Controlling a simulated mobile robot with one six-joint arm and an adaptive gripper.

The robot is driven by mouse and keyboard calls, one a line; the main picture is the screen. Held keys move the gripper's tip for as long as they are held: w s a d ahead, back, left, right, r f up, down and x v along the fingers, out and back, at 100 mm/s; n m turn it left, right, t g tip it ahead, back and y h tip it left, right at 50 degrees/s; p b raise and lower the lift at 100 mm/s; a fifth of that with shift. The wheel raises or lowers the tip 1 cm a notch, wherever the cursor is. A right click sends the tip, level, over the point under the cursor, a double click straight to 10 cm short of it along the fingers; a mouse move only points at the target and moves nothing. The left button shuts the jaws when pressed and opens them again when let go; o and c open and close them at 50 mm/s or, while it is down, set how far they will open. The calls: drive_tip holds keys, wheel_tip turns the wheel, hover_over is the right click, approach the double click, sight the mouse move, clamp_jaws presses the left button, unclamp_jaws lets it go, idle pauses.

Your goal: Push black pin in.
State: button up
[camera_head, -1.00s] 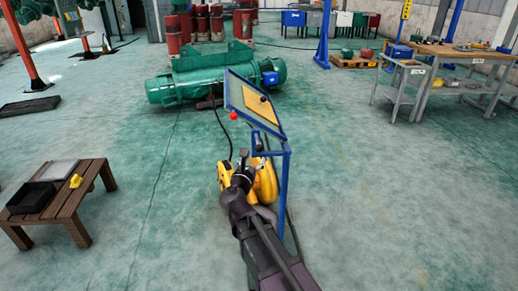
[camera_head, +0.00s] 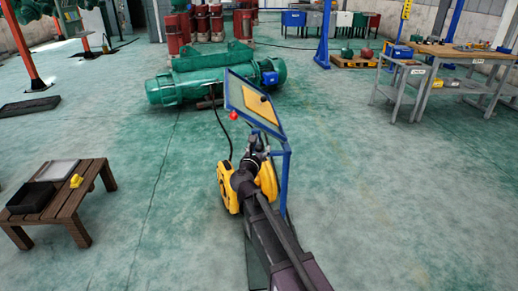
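A blue-framed stand (camera_head: 286,175) holds a tilted panel with a yellow-tan face (camera_head: 254,104). A small dark knob (camera_head: 264,98), possibly the black pin, shows at the panel's upper right. A red ball (camera_head: 233,115) sits at the panel's lower left edge. My gripper (camera_head: 256,139) is at the end of my dark arm, just below the panel's lower edge, close to the frame. Its fingers are tiny and blend with dark parts there, so I cannot tell whether they are open or touching anything.
A green hoist drum (camera_head: 215,80) lies behind the panel. A low wooden table (camera_head: 75,205) with a black tray (camera_head: 31,197) stands at the left. A workbench (camera_head: 450,52) stands at the right. A dark cable (camera_head: 222,130) hangs left of the panel. Open floor lies on both sides.

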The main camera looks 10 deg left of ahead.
clamp_jaws()
drive_tip(key=shift+w+a, duration=0.25)
drive_tip(key=shift+w, duration=0.55)
drive_tip(key=shift+w+a, duration=0.3)
drive_tip(key=shift+w, duration=0.45)
drive_tip(key=shift+w+a, duration=0.25)
drive_tip(key=shift+w, duration=0.55)
drive_tip(key=shift+r, duration=0.1)
drive_tip(key=shift+o, duration=0.3)
unclamp_jaws()
drive_tip(key=shift+s, duration=0.1)
drive_tip(key=s+a, duration=0.1)
drive_tip(key=s, duration=1)
drive_tip(key=shift+s, duration=0.4)
drive_tip(key=shift+d, duration=0.1)
